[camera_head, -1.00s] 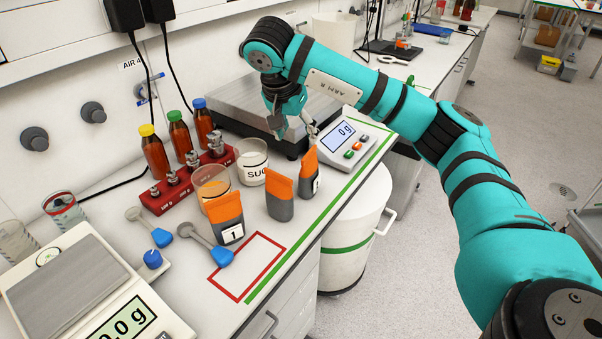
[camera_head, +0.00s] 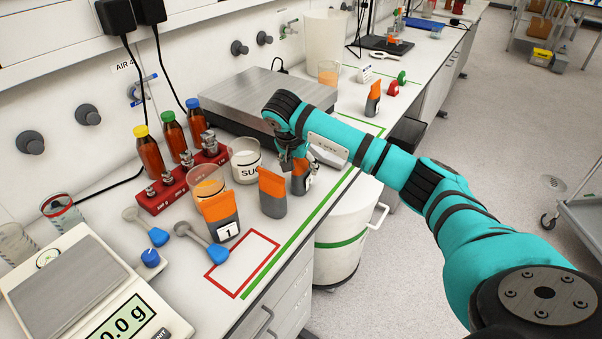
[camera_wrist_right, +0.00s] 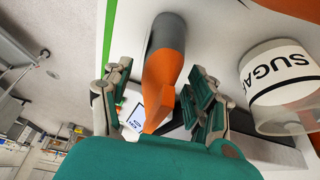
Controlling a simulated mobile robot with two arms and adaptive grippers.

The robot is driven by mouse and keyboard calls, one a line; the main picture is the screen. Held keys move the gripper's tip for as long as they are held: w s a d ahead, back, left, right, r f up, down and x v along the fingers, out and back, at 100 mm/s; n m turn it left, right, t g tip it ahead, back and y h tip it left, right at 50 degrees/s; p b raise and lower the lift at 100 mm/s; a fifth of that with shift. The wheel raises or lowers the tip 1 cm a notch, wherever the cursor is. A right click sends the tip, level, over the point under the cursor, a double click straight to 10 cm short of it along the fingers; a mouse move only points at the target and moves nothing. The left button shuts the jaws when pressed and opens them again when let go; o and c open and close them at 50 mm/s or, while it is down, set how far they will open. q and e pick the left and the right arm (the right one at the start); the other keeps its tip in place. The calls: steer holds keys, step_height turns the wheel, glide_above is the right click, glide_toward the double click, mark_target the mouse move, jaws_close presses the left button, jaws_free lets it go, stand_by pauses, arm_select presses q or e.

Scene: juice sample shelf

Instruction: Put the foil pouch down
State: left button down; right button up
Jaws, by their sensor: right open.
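Several orange-topped grey foil pouches stand on the bench. The rear one of the near row (camera_head: 301,183) stands upright beside the sugar beaker, partly hidden by my right gripper (camera_head: 293,164). In the right wrist view this pouch (camera_wrist_right: 166,62) is between the spread fingers of my right gripper (camera_wrist_right: 160,98), with gaps at its sides. The middle pouch (camera_head: 272,201) and the pouch labelled 1 (camera_head: 221,221) stand nearer. Another pouch (camera_head: 373,99) stands farther back. My left gripper is out of view.
A red outlined rectangle (camera_head: 241,235) on the bench is empty. The sugar beaker (camera_head: 245,164), red bottle rack (camera_head: 158,200) and blue-ended scoops (camera_head: 217,253) crowd the left. A large scale (camera_head: 262,92) lies behind the gripper; a balance (camera_head: 70,285) is near left.

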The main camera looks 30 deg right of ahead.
steer(key=shift+d+f, duration=0.15)
steer(key=shift+f, duration=0.2)
steer(key=shift+c, duration=0.3)
jaws_close()
steer(key=shift+r, duration=0.1)
